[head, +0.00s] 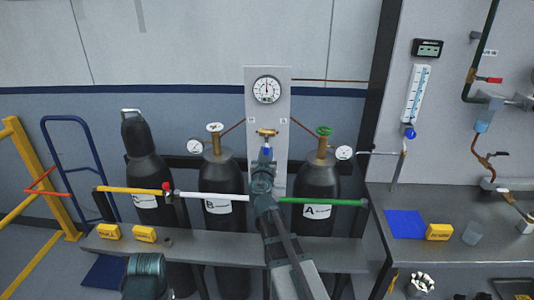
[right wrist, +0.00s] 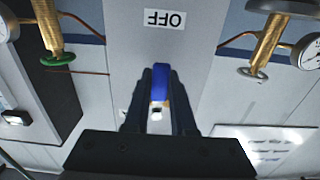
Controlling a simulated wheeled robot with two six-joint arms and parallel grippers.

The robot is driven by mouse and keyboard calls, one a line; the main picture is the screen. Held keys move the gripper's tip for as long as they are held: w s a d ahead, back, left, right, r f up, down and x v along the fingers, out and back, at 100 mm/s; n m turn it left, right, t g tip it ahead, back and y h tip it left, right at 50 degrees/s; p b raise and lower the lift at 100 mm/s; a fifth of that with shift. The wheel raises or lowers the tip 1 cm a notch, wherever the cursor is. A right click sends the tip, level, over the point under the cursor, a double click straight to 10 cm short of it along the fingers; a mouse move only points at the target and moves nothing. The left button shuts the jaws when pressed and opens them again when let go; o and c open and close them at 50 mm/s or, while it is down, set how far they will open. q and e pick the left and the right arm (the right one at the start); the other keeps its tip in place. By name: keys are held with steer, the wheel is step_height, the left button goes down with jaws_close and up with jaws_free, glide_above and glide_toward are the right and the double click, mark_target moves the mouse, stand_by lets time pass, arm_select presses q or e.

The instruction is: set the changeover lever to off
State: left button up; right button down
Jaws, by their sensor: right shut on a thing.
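The changeover lever has a brass body (head: 267,132) on the pale upright panel (head: 281,85), below the round gauge. Its blue handle (head: 266,152) points down from the body. My right gripper (head: 264,160) is at the handle, its arm coming up from below. In the right wrist view my right gripper (right wrist: 160,92) is shut on the blue handle (right wrist: 160,76), one dark finger on each side. An OFF label (right wrist: 165,19) shows upside down beyond the handle tip, in line with it. My left gripper is not in view.
Dark gas cylinders (head: 221,182) stand behind a grey shelf (head: 210,250). A horizontal pipe, yellow, white and green (head: 322,201), crosses before them. Yellow blocks (head: 108,231) lie on the shelf. A workbench (head: 390,196) with a blue mat (head: 405,224) is at right.

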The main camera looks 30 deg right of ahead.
steer(key=c, duration=0.7)
jaws_free()
steer(key=shift+c, duration=0.2)
steer(key=shift+s, duration=0.1)
